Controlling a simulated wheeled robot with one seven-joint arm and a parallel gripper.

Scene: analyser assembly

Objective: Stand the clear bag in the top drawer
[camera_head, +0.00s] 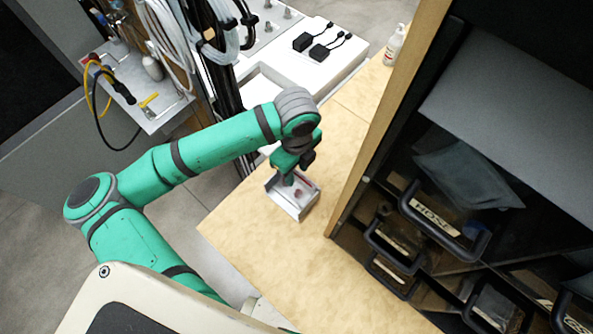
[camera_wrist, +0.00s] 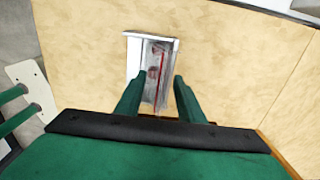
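The clear bag (camera_wrist: 157,65), with a red line along it, is in a small white open-sided holder (camera_wrist: 133,55) on the wooden table. In the head view the holder (camera_head: 291,208) is near the table's left edge, with a small reddish patch showing inside. My gripper (camera_wrist: 152,90) is above the holder, its two green fingers apart on either side of the bag in the wrist view; contact cannot be told. In the head view my gripper (camera_head: 290,172) partly hides the holder. The drawer labelled HOSE (camera_head: 434,218) is high among the drawers in the dark cabinet on the right.
A limp grey-green bag or cloth (camera_head: 468,175) lies above the HOSE drawer. The cabinet's wooden side panel (camera_head: 392,110) rises right of the holder. A white bottle (camera_head: 395,45) and black adapters (camera_head: 318,53) are at the back. The table front (camera_head: 300,270) is clear.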

